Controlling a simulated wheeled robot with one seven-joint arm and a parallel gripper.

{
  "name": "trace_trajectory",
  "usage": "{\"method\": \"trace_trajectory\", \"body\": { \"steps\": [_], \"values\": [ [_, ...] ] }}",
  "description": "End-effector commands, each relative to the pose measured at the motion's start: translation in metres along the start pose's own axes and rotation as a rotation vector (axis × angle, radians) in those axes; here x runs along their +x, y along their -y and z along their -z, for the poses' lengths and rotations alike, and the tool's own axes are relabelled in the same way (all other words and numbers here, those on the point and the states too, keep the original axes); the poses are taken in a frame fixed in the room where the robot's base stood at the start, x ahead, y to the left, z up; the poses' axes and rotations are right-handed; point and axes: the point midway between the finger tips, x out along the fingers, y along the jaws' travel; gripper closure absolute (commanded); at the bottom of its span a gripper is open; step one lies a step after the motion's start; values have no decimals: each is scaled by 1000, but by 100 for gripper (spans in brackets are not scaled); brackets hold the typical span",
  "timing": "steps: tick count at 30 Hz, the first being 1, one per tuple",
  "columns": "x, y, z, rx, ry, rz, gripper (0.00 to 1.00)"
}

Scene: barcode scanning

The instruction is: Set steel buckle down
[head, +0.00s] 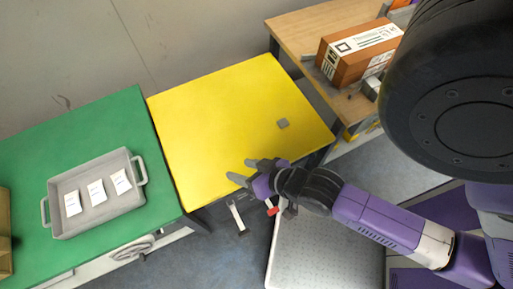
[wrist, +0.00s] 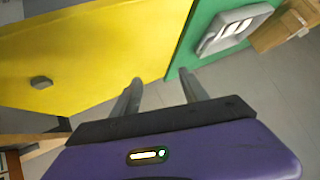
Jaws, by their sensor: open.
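A small grey piece, likely the steel buckle (head: 283,123), lies flat on the yellow table (head: 210,115), right of its middle. It also shows in the wrist view (wrist: 41,82), towards the left. My gripper (head: 238,170) is open and empty over the front edge of the yellow table. It is apart from the buckle, in front of it and to its left. In the wrist view its two fingers (wrist: 163,92) stand wide apart with nothing between them.
A green table (head: 125,115) on the left bears a grey tray (head: 95,215) with several white cards. A wooden table (head: 305,30) at the back right bears a brown box (head: 340,68). Most of the yellow table is clear.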

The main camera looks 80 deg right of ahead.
Motion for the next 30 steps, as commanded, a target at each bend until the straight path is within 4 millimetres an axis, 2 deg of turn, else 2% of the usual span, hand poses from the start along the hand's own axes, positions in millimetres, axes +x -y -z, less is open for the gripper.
{"method": "trace_trajectory", "body": {
  "steps": [1,6,9,12,16,23,30],
  "values": [
    [-23,13,0,-87,-24,61,48],
    [-93,50,22,-338,-165,245,48],
    [-124,65,36,-438,-237,323,48],
    [-145,74,47,-497,-287,370,48],
    [-156,78,53,-527,-316,394,48],
    [-156,79,53,-528,-319,395,48],
    [-141,72,35,-526,-318,394,48]
  ]
}}
